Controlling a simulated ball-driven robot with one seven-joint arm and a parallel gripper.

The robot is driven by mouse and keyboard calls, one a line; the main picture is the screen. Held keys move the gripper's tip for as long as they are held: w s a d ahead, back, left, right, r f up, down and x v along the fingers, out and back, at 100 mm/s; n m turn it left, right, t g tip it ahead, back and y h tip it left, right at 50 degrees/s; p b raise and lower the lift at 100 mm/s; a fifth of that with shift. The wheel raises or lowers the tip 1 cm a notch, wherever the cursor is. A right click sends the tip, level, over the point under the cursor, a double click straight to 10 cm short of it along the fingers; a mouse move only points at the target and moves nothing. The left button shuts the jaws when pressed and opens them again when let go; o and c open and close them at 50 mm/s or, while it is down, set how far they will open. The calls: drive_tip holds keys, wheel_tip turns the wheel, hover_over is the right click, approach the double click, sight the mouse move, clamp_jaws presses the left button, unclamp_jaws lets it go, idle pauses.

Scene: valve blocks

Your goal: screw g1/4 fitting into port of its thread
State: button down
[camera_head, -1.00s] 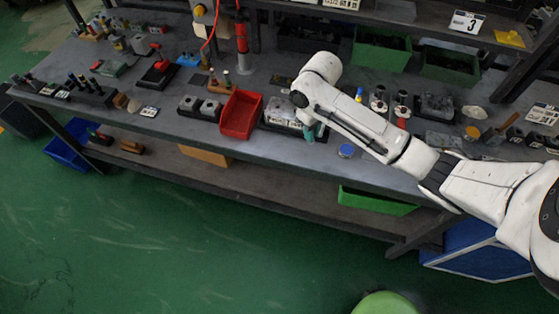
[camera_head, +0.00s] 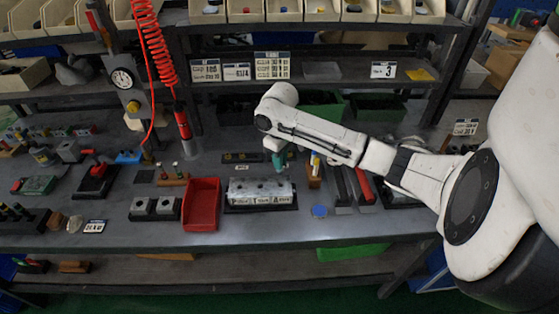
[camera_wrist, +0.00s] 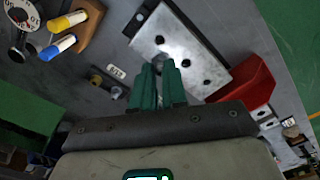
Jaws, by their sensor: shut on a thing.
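The valve block (camera_head: 252,193) is a pale metal block with dark lettering on its front face, lying on a dark base on the bench. In the wrist view the valve block (camera_wrist: 205,50) shows several dark round ports in its bright top face. My gripper (camera_head: 279,162) points down at the block's back right edge in the head view. In the wrist view my gripper (camera_wrist: 160,72) has its green fingers close together, with the tips over the block's edge. It is shut on a small grey piece, the G1/4 fitting, mostly hidden between the fingers. Contact with a port cannot be told.
A red bin (camera_head: 202,204) stands just left of the block. A wooden holder with pens (camera_head: 315,172) stands close on the right. Small grey blocks (camera_head: 155,207) lie farther left. A blue disc (camera_head: 320,211) lies near the bench's front edge.

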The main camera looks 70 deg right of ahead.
drive_tip(key=shift+f+b, duration=1.25)
drive_tip(key=shift+f, duration=1.15)
drive_tip(key=shift+p, duration=0.65)
drive_tip(key=shift+f+b, duration=0.5)
drive_tip(key=shift+f, duration=0.45)
